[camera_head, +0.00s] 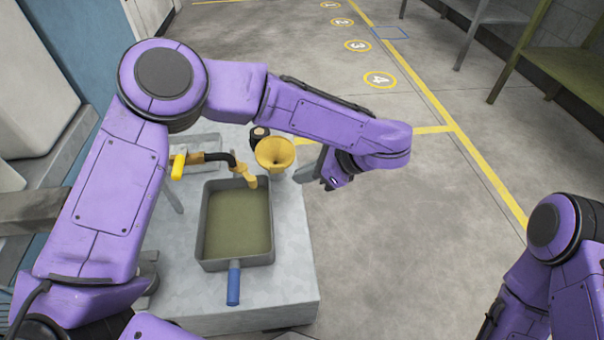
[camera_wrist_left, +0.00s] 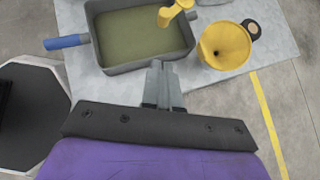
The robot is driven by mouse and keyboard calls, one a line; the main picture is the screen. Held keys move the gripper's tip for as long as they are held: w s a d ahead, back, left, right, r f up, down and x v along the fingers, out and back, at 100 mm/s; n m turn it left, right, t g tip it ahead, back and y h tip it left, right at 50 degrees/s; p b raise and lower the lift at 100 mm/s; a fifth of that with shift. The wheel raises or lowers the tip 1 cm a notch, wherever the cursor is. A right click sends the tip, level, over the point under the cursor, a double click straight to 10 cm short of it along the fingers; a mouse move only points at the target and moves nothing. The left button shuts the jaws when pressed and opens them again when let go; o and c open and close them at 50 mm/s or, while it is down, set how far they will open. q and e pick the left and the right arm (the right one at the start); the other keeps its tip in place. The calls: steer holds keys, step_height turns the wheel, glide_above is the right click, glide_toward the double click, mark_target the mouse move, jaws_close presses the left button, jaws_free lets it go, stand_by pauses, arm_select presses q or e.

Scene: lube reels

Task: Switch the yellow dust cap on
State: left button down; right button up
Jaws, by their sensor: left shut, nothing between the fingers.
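A yellow handle-like piece (camera_head: 178,166) sits at the left end of a dark pipe (camera_head: 222,157); I cannot tell whether it is the dust cap. The pipe ends in a yellow spout (camera_head: 246,177) over the tray, and the spout also shows in the wrist view (camera_wrist_left: 174,12). A yellow funnel (camera_head: 275,153) stands right of the spout; the wrist view shows it too (camera_wrist_left: 225,46). My left gripper (camera_head: 328,183) is shut and empty, right of the funnel in the head view. Its closed fingers (camera_wrist_left: 158,66) point toward the tray's edge in the wrist view. My right gripper is not visible.
A grey tray (camera_head: 204,225) with greenish liquid and a blue handle (camera_head: 233,285) rests on a pale metal bench (camera_head: 290,285). A dark round item (camera_head: 259,134) is behind the funnel. Floor right of the bench is clear. A shelf (camera_head: 560,70) stands far right.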

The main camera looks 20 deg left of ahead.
mark_target(256, 183)
arm_select(q)
steer(key=a+f, duration=0.1)
steer(key=a, duration=0.2)
steer(key=a+f+b, duration=0.1)
steer(key=a+f, duration=0.1)
steer(key=a, duration=0.1)
steer(key=a+f, duration=0.1)
steer(key=a, duration=0.2)
steer(key=shift+a+f, duration=0.1)
steer(key=shift+f, duration=0.25)
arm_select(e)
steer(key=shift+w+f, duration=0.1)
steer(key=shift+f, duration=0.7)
arm_select(q)
steer(key=shift+s, duration=0.1)
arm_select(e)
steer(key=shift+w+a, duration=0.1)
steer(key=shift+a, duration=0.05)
